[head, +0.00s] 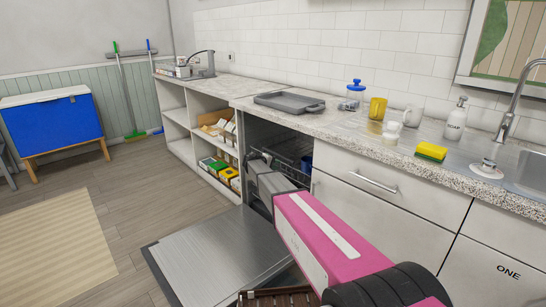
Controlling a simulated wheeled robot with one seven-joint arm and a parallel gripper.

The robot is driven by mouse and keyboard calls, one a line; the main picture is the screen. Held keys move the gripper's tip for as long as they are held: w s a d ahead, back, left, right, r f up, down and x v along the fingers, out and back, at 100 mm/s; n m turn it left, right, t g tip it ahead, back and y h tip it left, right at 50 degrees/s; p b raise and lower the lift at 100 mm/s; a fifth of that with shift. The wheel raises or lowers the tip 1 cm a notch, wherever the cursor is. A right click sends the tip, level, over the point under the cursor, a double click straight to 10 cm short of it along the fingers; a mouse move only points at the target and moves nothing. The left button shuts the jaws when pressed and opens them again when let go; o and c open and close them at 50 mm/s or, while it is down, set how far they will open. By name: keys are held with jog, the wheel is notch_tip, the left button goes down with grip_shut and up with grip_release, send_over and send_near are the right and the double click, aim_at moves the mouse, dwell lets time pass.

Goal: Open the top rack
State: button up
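The dishwasher under the counter stands open, with its steel door (217,258) folded down flat. Inside, a dark wire rack (292,172), which looks like the top rack, shows near the upper part of the opening. A blue item (307,163) sits at its right side. My pink arm reaches from the lower right to the opening. My gripper (258,158) is at the front of the opening, close to the rack's left front. Its fingers are small and dark, so I cannot tell whether they are open or touch the rack. My arm hides the lower right of the opening.
The counter (225,86) above holds a grey tray (289,102), a yellow cup (377,108), a sponge (431,152) and a soap bottle (456,120). Open shelves (176,116) stand left of the dishwasher. White drawers (390,205) are at right. Floor left of the door is clear.

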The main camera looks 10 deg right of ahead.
jog(key=n+t, duration=0.1)
jog(key=t, duration=0.1)
send_near(277, 155)
jog(key=w, duration=0.2)
jog(key=shift+h, duration=0.4)
jog(key=x, duration=0.7)
jog(key=s+f+x, duration=0.1)
jog(key=x, duration=0.3)
jog(key=shift+w+d, duration=0.1)
jog(key=shift+d, duration=0.35)
grip_shut()
